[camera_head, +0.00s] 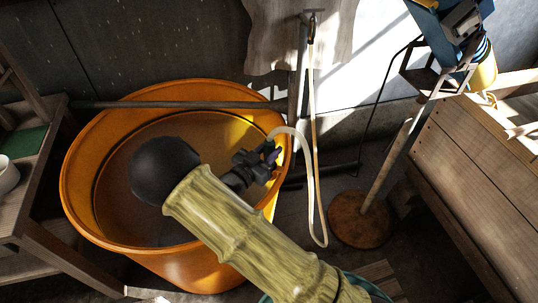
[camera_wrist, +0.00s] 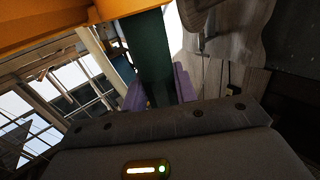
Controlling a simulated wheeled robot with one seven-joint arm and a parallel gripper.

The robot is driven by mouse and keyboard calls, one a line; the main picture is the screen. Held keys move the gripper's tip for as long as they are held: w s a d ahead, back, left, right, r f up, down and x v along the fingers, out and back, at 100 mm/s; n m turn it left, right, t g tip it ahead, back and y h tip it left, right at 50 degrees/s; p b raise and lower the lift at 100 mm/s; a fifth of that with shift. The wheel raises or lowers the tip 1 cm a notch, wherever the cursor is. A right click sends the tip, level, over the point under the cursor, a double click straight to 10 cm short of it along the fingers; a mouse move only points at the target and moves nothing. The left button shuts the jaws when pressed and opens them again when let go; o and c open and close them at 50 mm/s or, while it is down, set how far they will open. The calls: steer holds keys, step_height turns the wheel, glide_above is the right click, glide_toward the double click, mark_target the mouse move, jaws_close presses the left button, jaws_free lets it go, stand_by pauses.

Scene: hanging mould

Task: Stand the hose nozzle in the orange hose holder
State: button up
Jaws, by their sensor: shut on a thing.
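My gripper (camera_head: 271,155) is over the right inner side of a large orange tub (camera_head: 80,190), near its rim. In the wrist view its two purple fingers (camera_wrist: 160,88) are shut on a dark green piece, which I take to be the hose nozzle (camera_wrist: 152,55). In the head view the nozzle is mostly hidden by my gripper. A pale hose (camera_head: 309,185) arches from the gripper over the rim, hangs in a loop and rises again. An orange surface (camera_wrist: 50,22) crosses the top of the wrist view, close to the nozzle. I cannot make out a separate orange hose holder.
A wooden pole (camera_head: 180,104) lies across the tub's back. A post (camera_head: 299,65) stands behind its right side. A stand with a round rusty base (camera_head: 360,220) is to the right, beside a wooden bench (camera_head: 480,185). A wooden shelf (camera_head: 35,185) is close on the left.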

steer(key=shift+f, duration=1.05)
steer(key=shift+f, duration=0.35)
steer(key=o, duration=1)
steer(key=shift+o, duration=0.2)
steer(key=shift+a+r, duration=0.1)
steer(key=shift+r, duration=0.35)
steer(key=v, duration=1.2)
